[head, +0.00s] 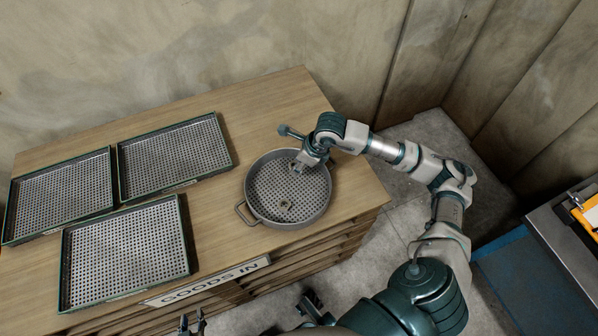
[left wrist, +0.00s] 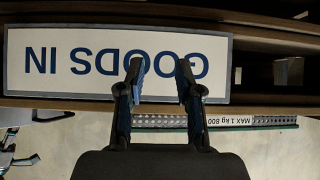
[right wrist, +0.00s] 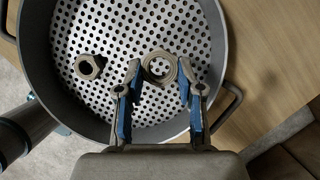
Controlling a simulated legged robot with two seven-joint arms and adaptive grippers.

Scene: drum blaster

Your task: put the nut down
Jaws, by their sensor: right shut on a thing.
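A round grey pan (head: 318,207) with a perforated floor sits on the wooden bench top; it fills much of the right wrist view (right wrist: 40,55). My right gripper (right wrist: 157,75) reaches down over the pan and is shut on a round, ring-like metal nut (right wrist: 159,66), gripped by its sides. The gripper is over the pan's far side in the head view (head: 296,165). Whether the held nut touches the floor is unclear. A second nut (right wrist: 89,67) lies loose on the pan floor, also in the head view (head: 286,204). My left gripper (left wrist: 160,78) is open and empty before the GOODS IN sign.
Three perforated trays (head: 180,154) lie on the left of the bench (head: 270,100). The GOODS IN sign (head: 208,281) is on the bench's front edge. The pan has a loop handle (head: 242,214) and rim around the gripper. A workstation (head: 575,225) stands at the right.

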